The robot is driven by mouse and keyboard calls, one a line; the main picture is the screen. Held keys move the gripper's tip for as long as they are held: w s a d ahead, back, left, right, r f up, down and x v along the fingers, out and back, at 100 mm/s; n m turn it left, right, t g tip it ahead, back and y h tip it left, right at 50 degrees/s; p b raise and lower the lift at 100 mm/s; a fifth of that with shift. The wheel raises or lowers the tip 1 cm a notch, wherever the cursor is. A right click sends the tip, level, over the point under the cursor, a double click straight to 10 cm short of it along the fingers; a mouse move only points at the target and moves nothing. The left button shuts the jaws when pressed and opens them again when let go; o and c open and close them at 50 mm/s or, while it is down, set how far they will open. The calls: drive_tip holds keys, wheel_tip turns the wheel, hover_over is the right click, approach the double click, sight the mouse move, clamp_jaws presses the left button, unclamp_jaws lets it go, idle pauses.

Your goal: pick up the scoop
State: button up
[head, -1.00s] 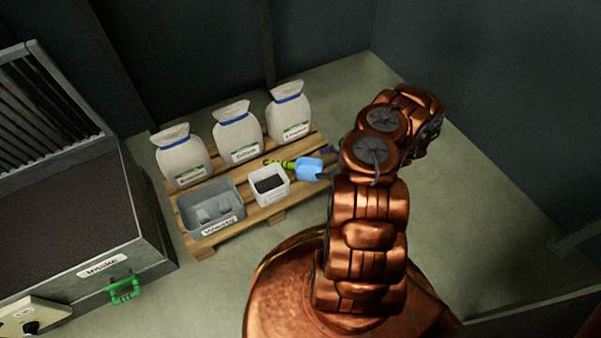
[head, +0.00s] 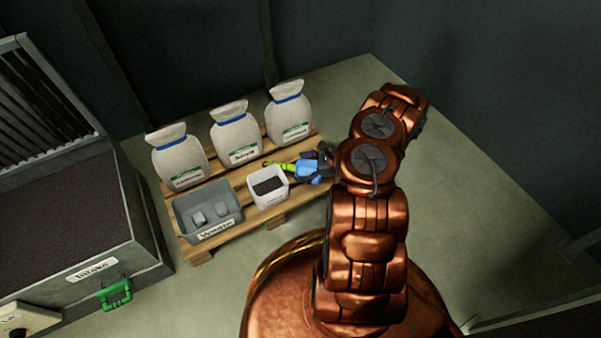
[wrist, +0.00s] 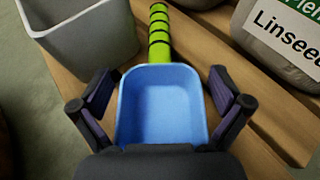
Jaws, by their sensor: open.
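The scoop has a blue bowl and a green handle with dark bands. In the head view the scoop (head: 309,168) lies on the right part of the wooden pallet (head: 262,212), its handle pointing left. In the wrist view the scoop's bowl (wrist: 162,100) sits between the spread fingers of my gripper (wrist: 160,108), and the handle runs away from me. The fingers are open, one on each side of the bowl, with gaps showing. The near edge of the bowl is hidden by the gripper body. In the head view my gripper (head: 322,160) is partly visible at the scoop.
A white box with dark contents (head: 268,198) stands just left of the scoop; its wall shows upper left in the wrist view. The Linseed sack (head: 290,115) is close behind, upper right in the wrist view. A grey bin (head: 207,225) and more sacks (head: 237,135) share the pallet.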

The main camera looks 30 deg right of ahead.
drive_tip(key=c, duration=1.3)
